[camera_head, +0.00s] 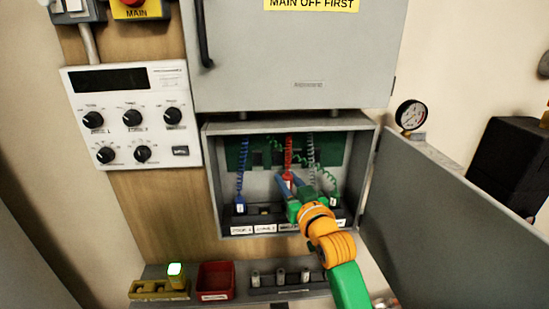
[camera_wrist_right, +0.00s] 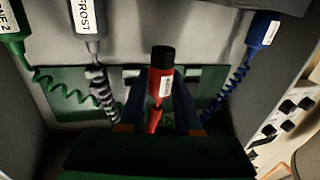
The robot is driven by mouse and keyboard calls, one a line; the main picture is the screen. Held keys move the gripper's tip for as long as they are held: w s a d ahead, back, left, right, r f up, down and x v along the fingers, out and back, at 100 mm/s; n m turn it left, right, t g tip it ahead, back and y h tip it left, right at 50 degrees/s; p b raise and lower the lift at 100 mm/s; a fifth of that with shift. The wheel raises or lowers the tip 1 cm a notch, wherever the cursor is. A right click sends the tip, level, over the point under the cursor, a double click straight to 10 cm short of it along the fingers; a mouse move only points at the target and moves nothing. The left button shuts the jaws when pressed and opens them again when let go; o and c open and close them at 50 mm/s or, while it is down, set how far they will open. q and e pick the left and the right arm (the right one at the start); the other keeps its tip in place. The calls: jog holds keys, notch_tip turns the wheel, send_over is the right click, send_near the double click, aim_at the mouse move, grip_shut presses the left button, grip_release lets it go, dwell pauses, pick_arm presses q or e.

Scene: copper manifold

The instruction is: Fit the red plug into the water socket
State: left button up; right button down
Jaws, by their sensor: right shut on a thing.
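The red plug (camera_head: 288,177) with a black end is held inside the open grey cabinet, hanging from a red coiled cord. My right gripper (camera_head: 290,187) is shut on it; the wrist view shows the red plug (camera_wrist_right: 161,82) between the two blue fingers, its white label facing sideways. The plug appears above the row of sockets, apart from them. A row of white labels (camera_head: 265,229) runs along the cabinet's lower edge; I cannot read which marks the water socket, and my gripper and arm hide part of the row. My left gripper is out of view.
A blue plug (camera_head: 240,205) stands at the row's left end. The cabinet door (camera_head: 450,225) hangs open at right. A red bin (camera_head: 215,281) sits on the shelf below.

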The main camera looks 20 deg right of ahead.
jog(key=shift+d+f, duration=0.25)
jog(key=shift+f, duration=0.1)
notch_tip(320, 180, down, 3)
jog(key=b, duration=0.4)
jog(key=shift+a+f, duration=0.1)
jog(key=shift+p, duration=0.5)
jog(key=shift+f+b, duration=0.75)
jog(key=shift+f, duration=0.35)
dwell(0.4)
jog(key=c, duration=0.5)
grip_release()
jog(key=shift+s, duration=0.15)
